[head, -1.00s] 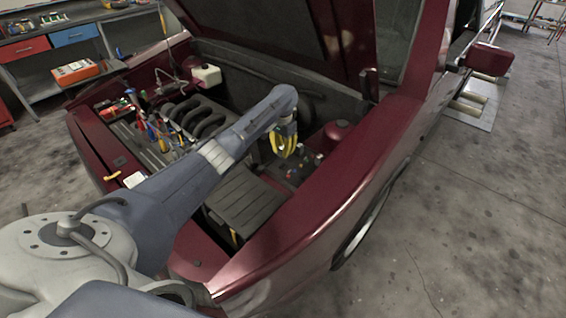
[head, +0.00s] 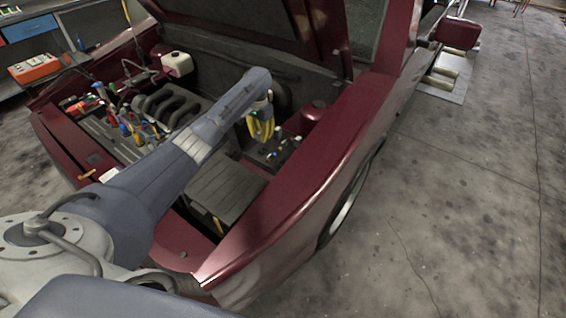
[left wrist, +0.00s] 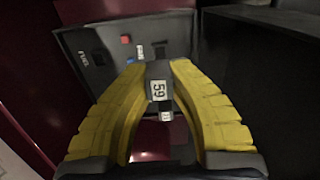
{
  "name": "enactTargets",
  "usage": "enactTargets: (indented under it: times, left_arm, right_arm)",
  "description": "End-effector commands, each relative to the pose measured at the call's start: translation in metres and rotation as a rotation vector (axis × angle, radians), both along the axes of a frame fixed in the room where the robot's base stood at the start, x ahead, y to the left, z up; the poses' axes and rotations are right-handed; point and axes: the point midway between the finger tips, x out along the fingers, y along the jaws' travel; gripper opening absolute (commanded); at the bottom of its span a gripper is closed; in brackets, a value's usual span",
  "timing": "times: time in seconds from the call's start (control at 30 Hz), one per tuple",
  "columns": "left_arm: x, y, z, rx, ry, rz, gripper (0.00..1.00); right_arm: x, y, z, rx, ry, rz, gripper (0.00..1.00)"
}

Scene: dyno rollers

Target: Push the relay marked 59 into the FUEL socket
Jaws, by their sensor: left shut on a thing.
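My left gripper (head: 260,132) has yellow fingers and hangs at the near right of the engine bay. In the left wrist view its fingers (left wrist: 160,85) are shut on a dark relay marked 59 (left wrist: 158,92), which sits between the tips. Beyond it is a black relay box (left wrist: 120,68), also seen in the head view (head: 284,146). The FUEL label (left wrist: 84,58) is on the box's left part, beside a dark socket (left wrist: 99,58). The relay is to the right of that label in the picture. Its underside is hidden. My right gripper is not in view.
A red relay (left wrist: 126,38) and a blue one (left wrist: 140,53) stand in the box. A dark slatted cover (head: 226,190) lies nearer. Several tools (head: 130,120) stick up across the engine bay. The red fender (head: 290,205) borders the bay.

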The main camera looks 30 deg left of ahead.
Motion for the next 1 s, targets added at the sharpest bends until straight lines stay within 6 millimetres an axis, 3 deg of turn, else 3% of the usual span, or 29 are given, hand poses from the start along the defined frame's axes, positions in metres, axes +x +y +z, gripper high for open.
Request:
enactTargets:
  times: [0.17,0.5,0.77,1.0]
  left_arm:
    - [0.004,-0.016,0.003,0.005,-0.007,-0.035,0.00]
    - [-0.006,-0.095,0.022,0.007,0.009,-0.055,0.00]
    - [-0.013,-0.105,0.025,0.011,0.027,0.029,0.00]
    - [-0.014,-0.104,0.014,0.011,0.029,0.048,0.00]
  right_arm:
    - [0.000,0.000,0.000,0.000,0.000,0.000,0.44]
    - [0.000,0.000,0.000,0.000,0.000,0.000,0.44]
    - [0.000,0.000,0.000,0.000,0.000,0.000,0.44]
    - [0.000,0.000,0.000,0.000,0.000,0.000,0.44]
